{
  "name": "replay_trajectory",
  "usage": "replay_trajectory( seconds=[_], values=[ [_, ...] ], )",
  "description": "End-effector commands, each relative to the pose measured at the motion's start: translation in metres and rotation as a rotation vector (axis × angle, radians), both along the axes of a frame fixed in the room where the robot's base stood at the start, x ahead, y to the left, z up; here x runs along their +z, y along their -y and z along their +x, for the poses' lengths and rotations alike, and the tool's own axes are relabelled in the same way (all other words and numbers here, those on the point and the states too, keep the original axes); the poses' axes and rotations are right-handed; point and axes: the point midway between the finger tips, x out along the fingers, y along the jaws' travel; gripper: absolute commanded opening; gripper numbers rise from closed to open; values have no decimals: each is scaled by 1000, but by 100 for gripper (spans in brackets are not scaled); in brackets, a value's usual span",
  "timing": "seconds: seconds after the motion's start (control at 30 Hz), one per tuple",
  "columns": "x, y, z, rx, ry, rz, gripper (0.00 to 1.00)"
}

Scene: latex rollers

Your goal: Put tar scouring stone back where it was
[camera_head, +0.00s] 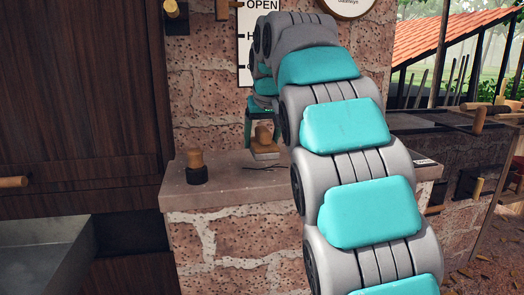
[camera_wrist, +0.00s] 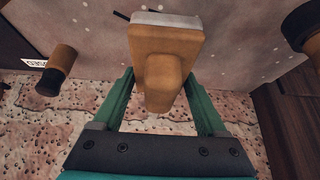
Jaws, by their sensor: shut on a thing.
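The scouring stone, a wooden block with a raised grip and a pale grey base, shows in the wrist view (camera_wrist: 172,45) and the head view (camera_head: 265,150). My gripper (camera_head: 264,128) is shut on its wooden part, with one green finger on each side; the fingers also show in the wrist view (camera_wrist: 158,78). The stone is upright, over the stone ledge (camera_head: 232,192) in front of the brick wall. I cannot tell whether its base touches the ledge. The grip partly hides the block.
A wooden-handled tool with a black base (camera_head: 196,170) stands on the ledge left of the stone. Another black-and-wood piece (camera_wrist: 57,70) sits beside a white label (camera_wrist: 35,63). Thin dark marks (camera_head: 260,167) lie on the ledge. My arm hides the ledge's right part.

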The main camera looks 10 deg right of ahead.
Motion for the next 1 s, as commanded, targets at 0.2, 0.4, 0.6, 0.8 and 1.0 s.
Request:
replay_trajectory(
  seconds=[0.2, 0.4, 0.6, 0.8, 1.0],
  values=[
    [-19, 0, -2, -2, -2, -1, 14],
    [-32, 0, -2, 0, -1, -1, 14],
    [-32, 0, -1, 0, 0, -1, 14],
    [-35, 0, -1, -1, 0, 0, 78],
    [-35, 0, -1, -1, -1, 0, 100]
  ],
)
